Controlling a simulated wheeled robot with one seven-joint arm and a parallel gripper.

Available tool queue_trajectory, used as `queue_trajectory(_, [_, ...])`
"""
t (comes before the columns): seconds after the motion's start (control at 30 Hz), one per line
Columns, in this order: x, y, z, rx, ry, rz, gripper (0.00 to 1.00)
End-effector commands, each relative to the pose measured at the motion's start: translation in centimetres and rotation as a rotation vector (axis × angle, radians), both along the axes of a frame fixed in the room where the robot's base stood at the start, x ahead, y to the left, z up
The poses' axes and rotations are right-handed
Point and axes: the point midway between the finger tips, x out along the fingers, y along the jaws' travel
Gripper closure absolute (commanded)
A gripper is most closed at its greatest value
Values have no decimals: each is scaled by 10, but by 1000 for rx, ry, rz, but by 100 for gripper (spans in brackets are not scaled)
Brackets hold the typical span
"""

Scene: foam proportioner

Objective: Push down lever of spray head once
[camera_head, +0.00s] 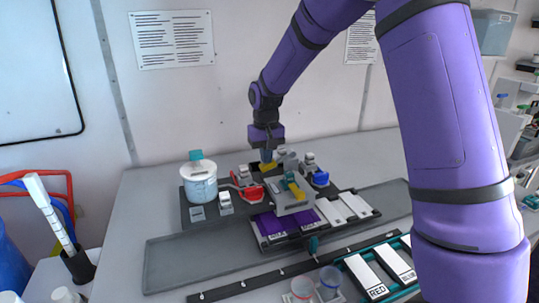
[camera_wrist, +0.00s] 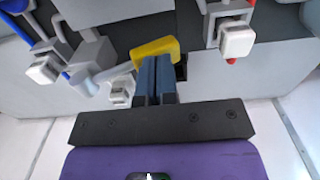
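My gripper (camera_head: 266,160) points down over the back of the device on the table. In the wrist view, its two blue fingers (camera_wrist: 157,62) are together with no clear gap, so it is shut. Which part is the spray head is not clear.
Grey blocks with red (camera_head: 252,192) and blue (camera_head: 320,179) parts crowd around the gripper. A white container with a teal cap (camera_head: 199,181) stands to the left. Purple and white panels lie in front. A grey tray strip (camera_head: 172,267) is bare at the left.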

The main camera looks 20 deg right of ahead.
Motion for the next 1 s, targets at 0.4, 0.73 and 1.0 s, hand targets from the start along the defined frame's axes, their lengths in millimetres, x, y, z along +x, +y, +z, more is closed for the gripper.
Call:
queue_trajectory(0.4, [0, 0, 32, 0, -2, 0, 100])
queue_trajectory(0.73, [0, 0, 60, 1, -2, 0, 100])
queue_trajectory(1.0, [0, 0, 78, 1, -1, 0, 100])
